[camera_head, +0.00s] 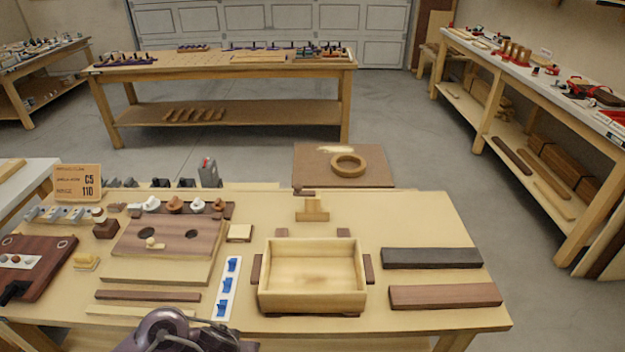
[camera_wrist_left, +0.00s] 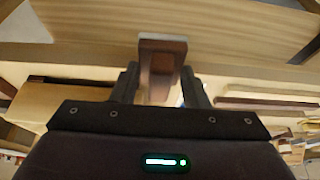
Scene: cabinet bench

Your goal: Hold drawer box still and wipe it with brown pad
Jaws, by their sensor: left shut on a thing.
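The drawer box (camera_head: 312,290) is a pale, open-topped wooden box. It sits empty on the bench in the head view, with small dark blocks at its sides and back. In the left wrist view my left gripper (camera_wrist_left: 160,85) is shut on a reddish-brown block (camera_wrist_left: 162,50), which sticks out beyond the fingertips. I cannot tell for sure whether this block is the brown pad. In the head view only a purple-grey part of my arm shows at the bottom edge; the left fingers are not visible there. My right gripper is in neither view.
Two dark boards (camera_head: 432,258) lie right of the box. A blue-pegged white strip (camera_head: 229,285), a brown board with holes (camera_head: 170,238) and several small parts lie to the left. A small wooden piece (camera_head: 312,210) stands behind the box. The bench's front right corner is clear.

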